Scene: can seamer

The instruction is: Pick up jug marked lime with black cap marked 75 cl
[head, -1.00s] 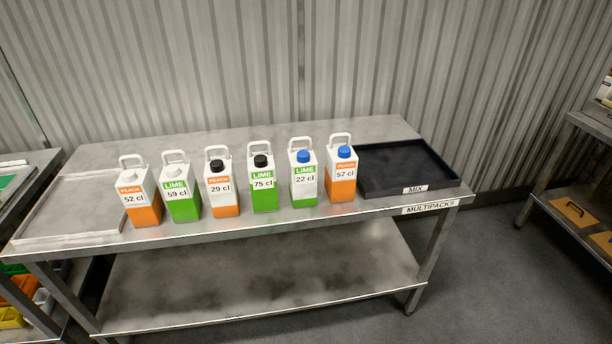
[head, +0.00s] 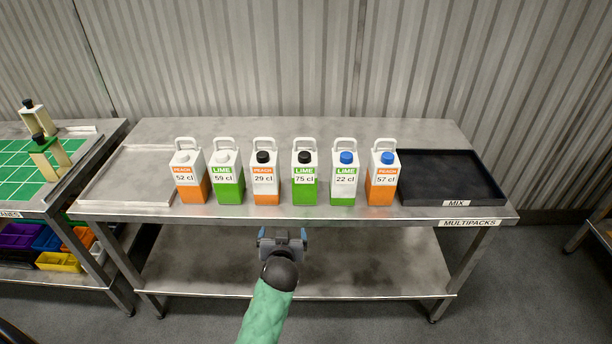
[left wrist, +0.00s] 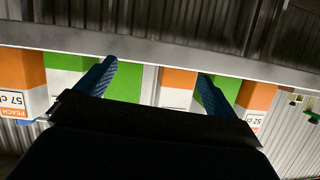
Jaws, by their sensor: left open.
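The lime jug with a black cap marked 75 cl (head: 304,180) stands upright on the steel table in the head view, fourth from the left in a row of jugs. It is white above and green below, with a handle on top. My left gripper (head: 283,236) is open and empty, in front of the table's front edge and a little left of that jug. In the left wrist view the open blue fingers (left wrist: 155,85) point toward the row, with orange and green jug bases beyond them. My right gripper is not in view.
A peach 29 cl jug (head: 265,180) and a lime 22 cl jug (head: 343,180) stand close on either side. A black MIX tray (head: 455,201) is at the right end. An empty grey tray (head: 125,203) is at the left. A lower shelf (head: 370,270) lies below.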

